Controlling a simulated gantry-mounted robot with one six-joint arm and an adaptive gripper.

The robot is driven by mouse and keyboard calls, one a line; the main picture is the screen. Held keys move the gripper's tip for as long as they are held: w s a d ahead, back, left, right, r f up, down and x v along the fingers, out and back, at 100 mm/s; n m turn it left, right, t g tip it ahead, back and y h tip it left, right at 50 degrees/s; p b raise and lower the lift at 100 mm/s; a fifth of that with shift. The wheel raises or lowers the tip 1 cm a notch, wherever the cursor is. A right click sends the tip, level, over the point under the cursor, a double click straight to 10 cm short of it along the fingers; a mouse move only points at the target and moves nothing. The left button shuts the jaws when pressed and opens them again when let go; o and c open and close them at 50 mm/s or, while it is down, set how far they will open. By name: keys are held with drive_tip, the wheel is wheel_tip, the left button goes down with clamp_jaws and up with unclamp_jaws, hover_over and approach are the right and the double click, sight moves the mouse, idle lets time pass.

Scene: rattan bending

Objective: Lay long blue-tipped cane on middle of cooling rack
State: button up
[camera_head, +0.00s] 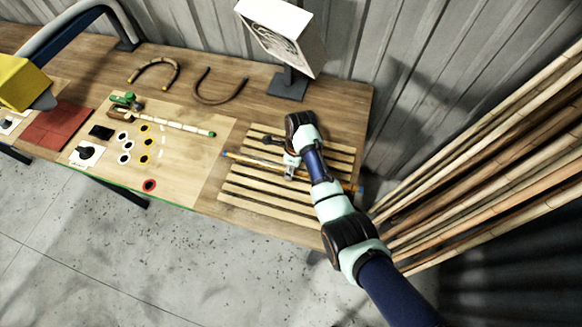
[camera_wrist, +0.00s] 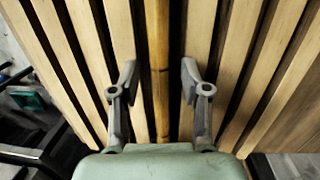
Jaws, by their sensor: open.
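The long cane (camera_head: 250,160) lies along the slats of the cooling rack (camera_head: 262,196), near its middle, with a blue tip at its left end and another blue tip past the rack's right edge. In the wrist view the cane (camera_wrist: 158,60) runs straight up the picture, parallel to the slats, with dark gaps on both sides. My gripper (camera_head: 290,172) is low over the middle of the cane. In the wrist view my gripper (camera_wrist: 160,82) is open, one finger on each side of the cane, with room between. My arm hides part of the rack and cane in the head view.
A work board (camera_head: 200,165) with a green-tipped pale stick is to the left. Bent canes (camera_head: 218,88) and a screen on a stand (camera_head: 289,82) are behind. Tall poles (camera_head: 480,150) lean at the right.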

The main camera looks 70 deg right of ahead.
wheel_tip(320, 180, up, 12)
drive_tip(key=s+d+p, duration=0.1)
drive_tip(key=p, duration=0.1)
drive_tip(key=shift+r, duration=0.15)
drive_tip(key=w+a+r+n+t+h, duration=0.2)
drive_tip(key=w+a+r+n+t, duration=0.1)
drive_tip(key=w+a+n, duration=0.55)
drive_tip(key=w+a+r+n+t+h, duration=0.1)
drive_tip(key=w+a+r+n+t, duration=0.3)
drive_tip(key=a+n, duration=0.7)
drive_tip(key=s+a+r+n+t, duration=0.1)
drive_tip(key=a+r+n, duration=0.3)
drive_tip(key=a, duration=0.3)
drive_tip(key=s+a+r+n+t+y, duration=0.1)
drive_tip(key=a+r+n+t, duration=0.1)
drive_tip(key=a+r+n, duration=0.2)
drive_tip(key=a+r+n+t+y, duration=0.1)
drive_tip(key=a+r+n, duration=0.3)
drive_tip(key=a+n, duration=0.3)
drive_tip(key=a, duration=0.3)
drive_tip(key=shift+s+a+r+n+t, duration=0.15)
drive_tip(key=shift+s+a+n+t, duration=0.15)
drive_tip(key=shift+s+n+t, duration=0.1)
